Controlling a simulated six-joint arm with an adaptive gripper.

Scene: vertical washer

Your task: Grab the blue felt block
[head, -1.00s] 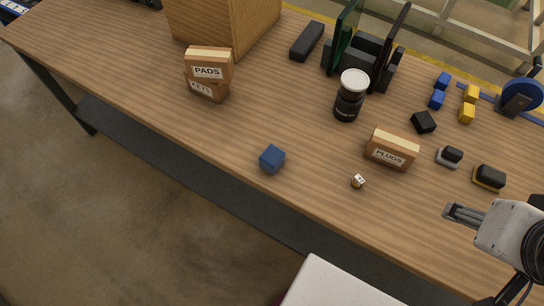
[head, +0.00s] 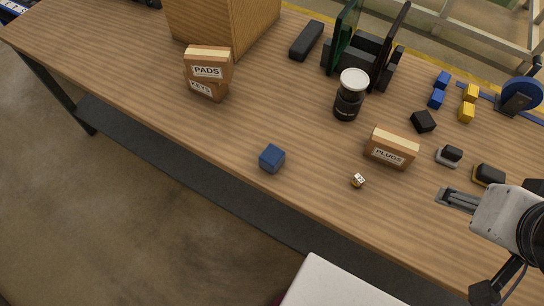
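In the head view, a blue block (head: 271,158) sits alone near the front edge of the wooden table (head: 230,130), left of the middle. Nothing touches it. My gripper (head: 440,198) is at the lower right, over the table's front part, well to the right of the blue block. Its fingers point left. They look close together, but whether they are open or shut is unclear at this size. I see nothing held between them.
A small die (head: 358,180) and a PLUGS box (head: 391,149) lie between my gripper and the blue block. A dark jar with a white lid (head: 349,94) stands behind. Small blue blocks (head: 437,98) and yellow blocks (head: 467,112) sit at the right.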

